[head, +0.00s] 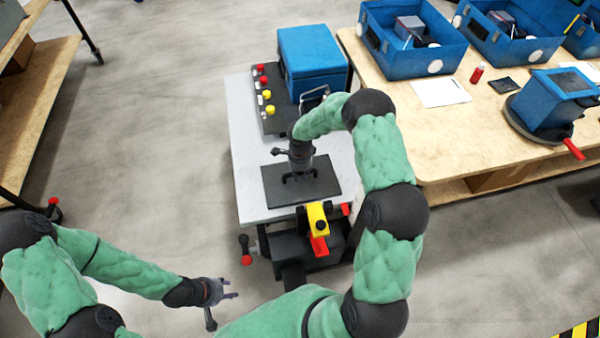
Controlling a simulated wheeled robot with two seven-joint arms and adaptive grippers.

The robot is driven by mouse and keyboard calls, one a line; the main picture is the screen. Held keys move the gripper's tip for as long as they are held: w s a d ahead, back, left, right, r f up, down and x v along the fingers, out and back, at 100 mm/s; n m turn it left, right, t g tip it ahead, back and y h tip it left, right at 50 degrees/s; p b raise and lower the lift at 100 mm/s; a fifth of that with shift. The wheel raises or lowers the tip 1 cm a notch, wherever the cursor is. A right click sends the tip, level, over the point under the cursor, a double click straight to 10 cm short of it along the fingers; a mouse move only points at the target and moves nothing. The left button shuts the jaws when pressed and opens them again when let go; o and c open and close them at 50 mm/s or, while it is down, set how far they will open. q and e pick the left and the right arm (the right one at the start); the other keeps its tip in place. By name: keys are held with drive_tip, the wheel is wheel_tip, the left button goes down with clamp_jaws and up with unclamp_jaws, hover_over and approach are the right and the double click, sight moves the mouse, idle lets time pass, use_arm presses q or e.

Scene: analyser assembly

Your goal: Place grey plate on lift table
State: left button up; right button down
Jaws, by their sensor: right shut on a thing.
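The grey plate (324,186) is a flat dark rectangle with a small handle in its middle. The fingers partly hide the handle. My left gripper (231,289) is open and empty, low at the left front, apart from the table.
A blue box (311,62) and a dark panel with red and yellow buttons (274,119) occupy the back of the lift table. A yellow and red part (318,222) is at its front edge. A wooden bench (440,140) with blue housings (412,42) adjoins on the right.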

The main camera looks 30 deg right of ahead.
drive_tip(key=shift+w, duration=0.15)
drive_tip(key=c, duration=1.4)
unclamp_jaws()
drive_tip(key=shift+f, duration=0.1)
drive_tip(key=o, duration=0.4)
drive_tip(key=shift+c, duration=0.2)
